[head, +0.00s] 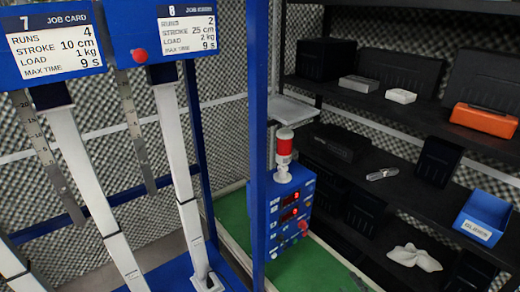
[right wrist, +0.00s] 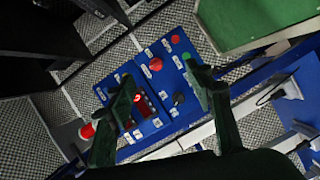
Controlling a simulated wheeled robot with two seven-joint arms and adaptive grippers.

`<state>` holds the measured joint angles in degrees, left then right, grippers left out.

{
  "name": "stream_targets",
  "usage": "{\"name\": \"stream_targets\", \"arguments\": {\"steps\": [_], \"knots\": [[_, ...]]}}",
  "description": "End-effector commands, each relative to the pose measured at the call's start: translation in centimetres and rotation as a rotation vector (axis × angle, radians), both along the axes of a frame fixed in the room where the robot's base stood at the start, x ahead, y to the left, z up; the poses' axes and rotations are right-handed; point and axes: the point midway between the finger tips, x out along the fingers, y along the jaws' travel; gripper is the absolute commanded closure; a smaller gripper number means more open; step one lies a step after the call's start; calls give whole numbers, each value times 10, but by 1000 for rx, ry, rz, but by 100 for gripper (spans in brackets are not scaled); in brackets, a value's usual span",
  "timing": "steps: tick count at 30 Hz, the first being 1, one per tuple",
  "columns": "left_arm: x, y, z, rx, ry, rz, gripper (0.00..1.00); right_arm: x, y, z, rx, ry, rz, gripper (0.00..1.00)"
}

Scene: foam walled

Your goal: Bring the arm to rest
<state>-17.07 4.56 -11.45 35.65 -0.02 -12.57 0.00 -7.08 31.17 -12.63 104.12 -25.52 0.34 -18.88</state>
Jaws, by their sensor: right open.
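My right gripper (right wrist: 160,98) is open in the right wrist view, its two dark fingers spread with nothing held between them. Beyond the fingers is the blue control box (right wrist: 150,72), with a red button, a green button, a black knob and red displays; I see no contact. The control box also shows in the head view (head: 305,197), standing by a blue post. In the head view only a small dark piece, apparently of my right gripper, shows at the bottom edge, right of centre. My left gripper is not in view.
A red and white beacon (head: 284,147) stands on the control box. Blue rig posts (head: 258,120) and job cards (head: 53,46) fill the left. Dark shelves (head: 400,115) at right hold black boxes, an orange box (head: 484,121) and a blue bin (head: 482,218). A green surface (head: 318,262) lies below.

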Motion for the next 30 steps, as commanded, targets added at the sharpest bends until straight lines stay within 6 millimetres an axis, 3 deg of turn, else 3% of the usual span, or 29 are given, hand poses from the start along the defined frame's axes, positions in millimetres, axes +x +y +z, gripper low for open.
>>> {"name": "stream_targets", "arguments": {"steps": [5,8,12,18,24,30], "knots": [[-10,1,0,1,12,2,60,-31,-30,-30,175,173,-229,52],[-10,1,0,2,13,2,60,-67,-50,-58,307,323,-405,52],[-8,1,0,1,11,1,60,-138,-65,-99,487,558,-640,52],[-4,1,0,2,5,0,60,-224,-62,-131,643,810,-858,52],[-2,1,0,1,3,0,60,-286,-51,-142,727,978,-987,52],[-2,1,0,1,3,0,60,-334,-37,-145,781,1107,-1077,52]]}}
